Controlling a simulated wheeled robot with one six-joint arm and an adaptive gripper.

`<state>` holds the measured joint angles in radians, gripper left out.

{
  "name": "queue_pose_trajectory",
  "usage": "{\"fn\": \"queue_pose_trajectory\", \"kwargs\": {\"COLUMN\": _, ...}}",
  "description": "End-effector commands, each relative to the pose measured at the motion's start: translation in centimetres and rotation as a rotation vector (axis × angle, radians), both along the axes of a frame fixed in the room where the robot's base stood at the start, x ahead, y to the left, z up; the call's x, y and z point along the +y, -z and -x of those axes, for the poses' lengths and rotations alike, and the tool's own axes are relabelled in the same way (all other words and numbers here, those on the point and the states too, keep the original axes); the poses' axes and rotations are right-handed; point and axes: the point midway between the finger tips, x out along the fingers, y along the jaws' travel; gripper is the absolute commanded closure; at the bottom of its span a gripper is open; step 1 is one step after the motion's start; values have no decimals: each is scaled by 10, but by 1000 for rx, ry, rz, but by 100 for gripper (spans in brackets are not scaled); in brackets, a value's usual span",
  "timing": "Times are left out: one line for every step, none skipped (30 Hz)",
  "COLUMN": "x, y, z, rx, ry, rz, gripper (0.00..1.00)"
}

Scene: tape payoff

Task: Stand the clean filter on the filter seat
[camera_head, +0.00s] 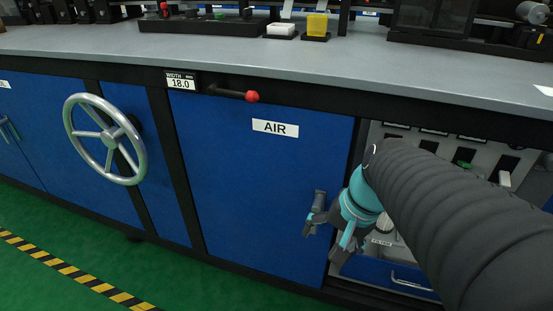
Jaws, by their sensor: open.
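My gripper (325,240) is open, in front of the right edge of the blue door marked AIR (245,190). Right of the gripper, a pale round part (385,236) shows in the open bay, above a small label (381,243) too small to read surely. My arm and gripper partly cover it, so I cannot tell whether it is a filter or a seat. I cannot make out the clean filter for sure.
The open bay (428,147) holds switches and a blue drawer (375,271) with a bar handle. A handwheel (105,139) and a red-knobbed lever (251,96) stick out to the left. White (281,30) and yellow (317,25) blocks stand on the grey bench (200,55).

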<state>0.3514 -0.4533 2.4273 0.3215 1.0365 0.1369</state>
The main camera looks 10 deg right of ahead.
Motion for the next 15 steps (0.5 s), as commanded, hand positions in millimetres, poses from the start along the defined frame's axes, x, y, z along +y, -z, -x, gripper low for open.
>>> {"fn": "queue_pose_trajectory", "kwargs": {"x": 10, "y": -7, "z": 6, "rx": -50, "ry": -100, "rz": 72, "gripper": 18}}
{"fn": "queue_pose_trajectory", "kwargs": {"x": 13, "y": -10, "z": 9, "rx": -77, "ry": -154, "rz": 113, "gripper": 18}}
{"fn": "queue_pose_trajectory", "kwargs": {"x": 17, "y": -15, "z": 12, "rx": -111, "ry": -220, "rz": 166, "gripper": 18}}
{"fn": "queue_pose_trajectory", "kwargs": {"x": 19, "y": -18, "z": 14, "rx": -137, "ry": -268, "rz": 202, "gripper": 18}}
{"fn": "queue_pose_trajectory", "kwargs": {"x": 22, "y": -21, "z": 16, "rx": -162, "ry": -311, "rz": 236, "gripper": 18}}
{"fn": "queue_pose_trajectory", "kwargs": {"x": 24, "y": -25, "z": 18, "rx": -193, "ry": -364, "rz": 277, "gripper": 18}}
{"fn": "queue_pose_trajectory", "kwargs": {"x": 26, "y": -28, "z": 20, "rx": -215, "ry": -399, "rz": 304, "gripper": 18}}
{"fn": "queue_pose_trajectory", "kwargs": {"x": 27, "y": -31, "z": 21, "rx": -235, "ry": -430, "rz": 329, "gripper": 18}}
{"fn": "queue_pose_trajectory", "kwargs": {"x": 29, "y": -33, "z": 22, "rx": -256, "ry": -466, "rz": 357, "gripper": 18}}
{"fn": "queue_pose_trajectory", "kwargs": {"x": 30, "y": -35, "z": 23, "rx": -271, "ry": -488, "rz": 374, "gripper": 18}}
{"fn": "queue_pose_trajectory", "kwargs": {"x": 30, "y": -37, "z": 24, "rx": -282, "ry": -506, "rz": 389, "gripper": 18}}
{"fn": "queue_pose_trajectory", "kwargs": {"x": 31, "y": -38, "z": 25, "rx": -296, "ry": -524, "rz": 403, "gripper": 18}}
{"fn": "queue_pose_trajectory", "kwargs": {"x": 31, "y": -39, "z": 25, "rx": -303, "ry": -534, "rz": 411, "gripper": 18}}
{"fn": "queue_pose_trajectory", "kwargs": {"x": 31, "y": -40, "z": 25, "rx": -307, "ry": -541, "rz": 418, "gripper": 18}}
{"fn": "queue_pose_trajectory", "kwargs": {"x": 31, "y": -40, "z": 25, "rx": -310, "ry": -547, "rz": 423, "gripper": 18}}
